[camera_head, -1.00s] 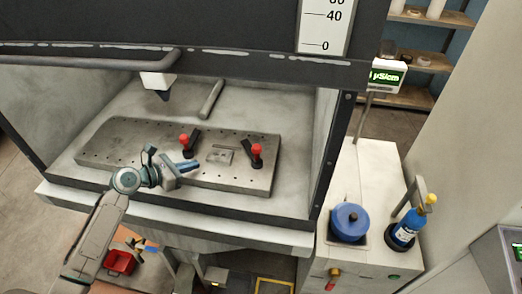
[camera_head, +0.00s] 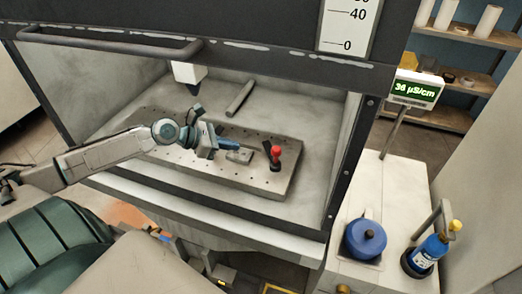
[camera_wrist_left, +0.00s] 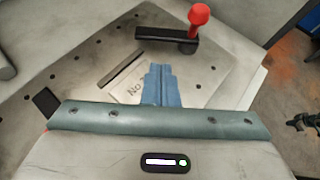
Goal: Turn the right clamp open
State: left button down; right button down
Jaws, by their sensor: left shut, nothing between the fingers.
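The right clamp (camera_head: 277,153) has a red knob on a black base and stands near the right end of the grey perforated plate (camera_head: 262,186). In the left wrist view its black bar (camera_wrist_left: 160,34) runs left from the foot of the red knob (camera_wrist_left: 198,16). My left gripper (camera_head: 234,146) is shut and empty, to the left of the right clamp and apart from it. Its blue fingers (camera_wrist_left: 162,72) point toward the clamp above a small marked plate (camera_wrist_left: 122,92). The left clamp is hidden behind my gripper in the head view. My right gripper is not in view.
The plate lies inside a hood with a dark front frame (camera_head: 345,165). A nozzle (camera_head: 190,78) hangs above the plate's back, and a grey rod (camera_head: 239,98) lies behind. A blue pot (camera_head: 365,238) and a blue bottle (camera_head: 430,250) stand outside right.

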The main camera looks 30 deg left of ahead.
aim_at(271, 147)
pick_arm(q)
jog(key=shift+w+d+f, duration=0.3)
jog(key=shift+w+d, duration=0.05)
jog(key=shift+w, duration=0.2)
jog(key=shift+x, duration=1.15)
jog(key=shift+p+x, duration=0.95)
jog(key=shift+x, duration=1.8)
jog(key=shift+w+f, duration=0.1)
jog(key=shift+f, duration=0.05)
